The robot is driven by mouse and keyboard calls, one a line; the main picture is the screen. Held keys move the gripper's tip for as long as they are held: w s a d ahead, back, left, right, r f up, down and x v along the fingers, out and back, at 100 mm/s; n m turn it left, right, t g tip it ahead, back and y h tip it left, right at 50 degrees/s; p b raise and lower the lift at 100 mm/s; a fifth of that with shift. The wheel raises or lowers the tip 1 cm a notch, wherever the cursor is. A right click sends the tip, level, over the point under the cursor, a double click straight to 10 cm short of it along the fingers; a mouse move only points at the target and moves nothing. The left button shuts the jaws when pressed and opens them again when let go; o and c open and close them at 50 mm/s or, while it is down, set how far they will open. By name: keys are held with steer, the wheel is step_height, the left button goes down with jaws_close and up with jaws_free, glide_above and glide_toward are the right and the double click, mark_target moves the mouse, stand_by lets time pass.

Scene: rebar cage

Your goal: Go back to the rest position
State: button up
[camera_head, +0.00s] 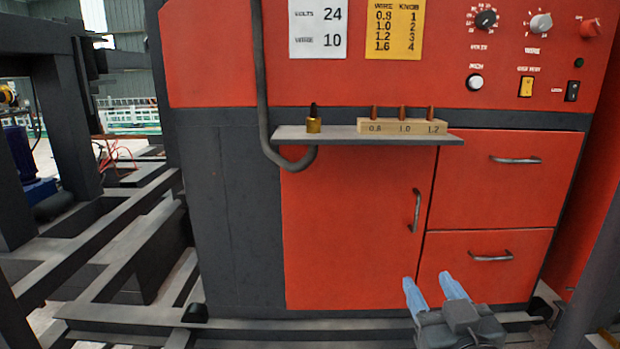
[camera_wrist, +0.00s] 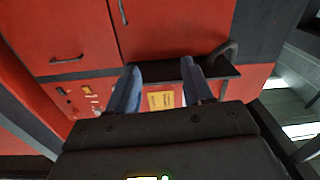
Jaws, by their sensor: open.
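My gripper (camera_head: 433,288) is at the lower right of the head view, with its two blue fingers apart and nothing between them. It is in front of the red welding machine (camera_head: 350,220), below the shelf and near the lower drawer. In the wrist view my gripper (camera_wrist: 162,88) shows its two blue fingers spread, with the machine's shelf and the yellow chart behind them. The picture there is turned over relative to the head view. I cannot tell the exact gap between the fingers and the machine front.
A grey shelf (camera_head: 365,139) juts out, holding a brass-based piece (camera_head: 314,122) and a wooden block (camera_head: 403,126) with several copper tips. A curved grey tube (camera_head: 263,90) runs down beside it. Door and drawer handles stick out. Dark steel beams (camera_head: 110,235) stand at left.

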steer(key=s+d+f+m+g+p, duration=0.1)
steer(key=s+f, duration=0.4)
steer(key=s, duration=0.6)
steer(key=s+f+g, duration=0.1)
steer(key=s+f, duration=0.4)
steer(key=s, duration=0.7)
steer(key=s+d+r, duration=0.1)
steer(key=s+r, duration=0.1)
steer(key=s, duration=0.7)
steer(key=s+d+r+g+p, duration=0.1)
steer(key=s+r, duration=0.1)
steer(key=s, duration=0.7)
steer(key=shift+s+d+m+h, duration=0.2)
steer(key=shift+s+m+h, duration=0.1)
steer(key=shift+o, duration=0.4)
